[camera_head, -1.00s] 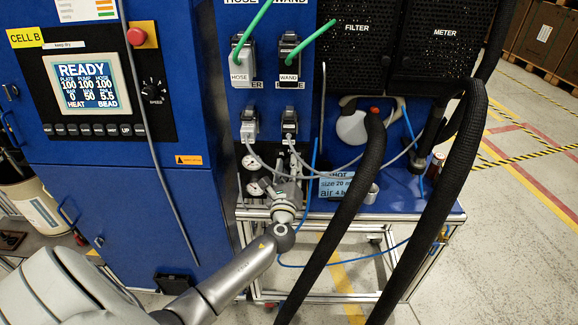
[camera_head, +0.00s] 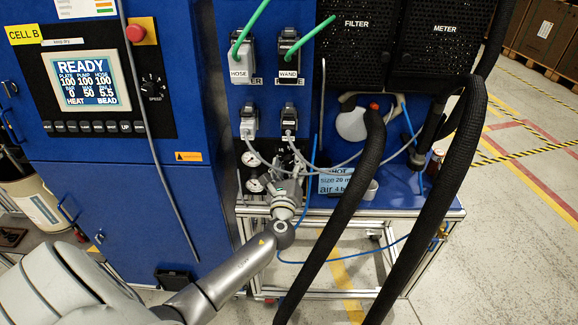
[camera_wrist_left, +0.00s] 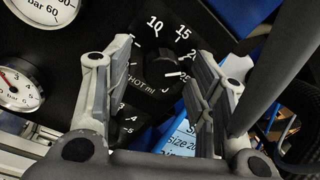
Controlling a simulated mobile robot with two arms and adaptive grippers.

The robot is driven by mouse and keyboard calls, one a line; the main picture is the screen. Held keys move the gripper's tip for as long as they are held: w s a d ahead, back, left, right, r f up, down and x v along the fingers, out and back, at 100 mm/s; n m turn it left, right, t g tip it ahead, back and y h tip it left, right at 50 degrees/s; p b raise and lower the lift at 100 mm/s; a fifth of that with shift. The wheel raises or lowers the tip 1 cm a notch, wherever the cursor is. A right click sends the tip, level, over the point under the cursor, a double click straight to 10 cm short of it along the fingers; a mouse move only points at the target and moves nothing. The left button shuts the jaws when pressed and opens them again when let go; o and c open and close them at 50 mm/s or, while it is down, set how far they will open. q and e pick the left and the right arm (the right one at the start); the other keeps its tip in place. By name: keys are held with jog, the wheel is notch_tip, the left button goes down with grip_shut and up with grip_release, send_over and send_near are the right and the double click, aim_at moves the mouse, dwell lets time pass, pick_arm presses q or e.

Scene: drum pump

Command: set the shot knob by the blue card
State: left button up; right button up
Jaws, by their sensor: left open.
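The black shot knob (camera_wrist_left: 160,66) shows in the left wrist view, on a black panel with a white scale marked 5 to 25 and the words "SHOT ml". A white pointer line on it points right, towards the 25 end. My left gripper (camera_wrist_left: 158,95) is open. Its two fingers stand left and right of the knob with gaps, and I cannot tell how far in front. The gripper also shows in the head view (camera_head: 287,168), where it hides the knob. The blue card (camera_head: 336,183) is right of it, reading "size 20" and "air 4"; its corner shows in the wrist view (camera_wrist_left: 176,137).
A lower dial (camera_wrist_left: 117,126) with small numbers is partly behind the left finger. Round gauges (camera_wrist_left: 18,86) are at the left. The blue bench top (camera_head: 400,197) is mostly clear at the right.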

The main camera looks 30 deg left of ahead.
pick_arm(q)
jog(key=v, duration=1.2)
jog(key=shift+f, duration=0.1)
jog(key=s+d+f+n+g+h, duration=0.1)
jog(key=s+f+n+g+h, duration=0.4)
jog(key=f, duration=1.1)
jog(key=s+d+f+n+g, duration=0.1)
jog(key=s+f+n+g, duration=0.35)
jog(key=f, duration=1.15)
jog(key=s+d+f+n+g+h, duration=0.1)
jog(key=s+f+n, duration=0.3)
jog(key=s, duration=0.7)
jog(key=s+d+f+n+g+h, duration=0.1)
jog(key=s+d+f+n+g, duration=0.2)
jog(key=s+f, duration=0.5)
jog(key=s+d+f+n+g+h, duration=0.1)
jog(key=s+f+n, duration=0.5)
jog(key=s, duration=0.8)
jog(key=shift+d+f+g+h, duration=0.4)
jog(key=shift+d+g, duration=0.05)
jog(key=shift+d, duration=0.35)
